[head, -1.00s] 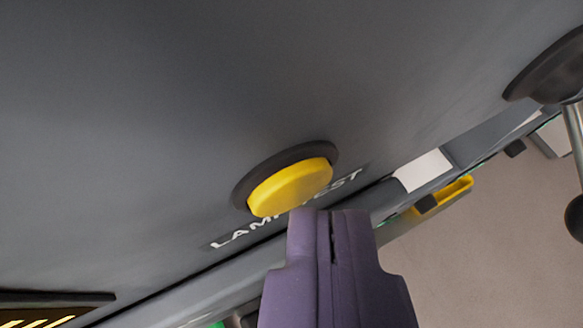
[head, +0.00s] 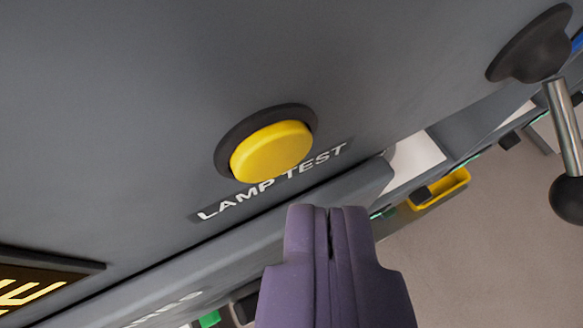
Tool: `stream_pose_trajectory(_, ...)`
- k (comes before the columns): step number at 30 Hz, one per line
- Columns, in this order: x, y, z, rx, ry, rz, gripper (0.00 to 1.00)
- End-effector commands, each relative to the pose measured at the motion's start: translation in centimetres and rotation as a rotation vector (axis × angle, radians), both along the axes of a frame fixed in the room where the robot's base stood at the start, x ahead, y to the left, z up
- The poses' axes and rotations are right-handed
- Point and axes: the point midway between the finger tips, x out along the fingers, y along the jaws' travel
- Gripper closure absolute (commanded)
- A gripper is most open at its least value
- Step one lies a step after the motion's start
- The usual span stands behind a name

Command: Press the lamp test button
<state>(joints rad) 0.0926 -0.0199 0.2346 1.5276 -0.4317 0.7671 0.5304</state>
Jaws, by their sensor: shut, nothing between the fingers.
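The lamp test button (head: 271,151) is a round yellow cap in a dark collar on a grey panel. A label reading "LAMP TEST" (head: 272,181) sits just below it. My gripper (head: 328,208) is purple, with its two fingers together and nothing between them. Its tips show below and to the right of the button, over the panel's lower edge, and apart from the button in the picture.
A lever with a dark ball knob (head: 570,199) sticks out at the right. A lit display (head: 40,285) is at the lower left. A green part (head: 209,319) shows at the bottom. A yellow-framed item (head: 440,188) lies beyond the panel edge, over bare floor (head: 480,260).

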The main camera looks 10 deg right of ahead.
Motion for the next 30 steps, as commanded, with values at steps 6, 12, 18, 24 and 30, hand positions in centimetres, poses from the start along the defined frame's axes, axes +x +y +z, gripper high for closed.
stream_pose_trajectory(6,0.0,0.0,0.0,0.000,0.000,0.000,1.00)
stream_pose_trajectory(12,-0.8,-0.3,-0.1,0.000,-0.002,-0.001,1.00)
stream_pose_trajectory(18,-2.8,-0.9,-0.1,0.000,-0.002,-0.001,1.00)
stream_pose_trajectory(24,-4.4,-1.4,-0.1,-0.001,0.000,-0.001,1.00)
stream_pose_trajectory(30,-4.8,-1.5,0.0,0.001,0.000,0.001,1.00)
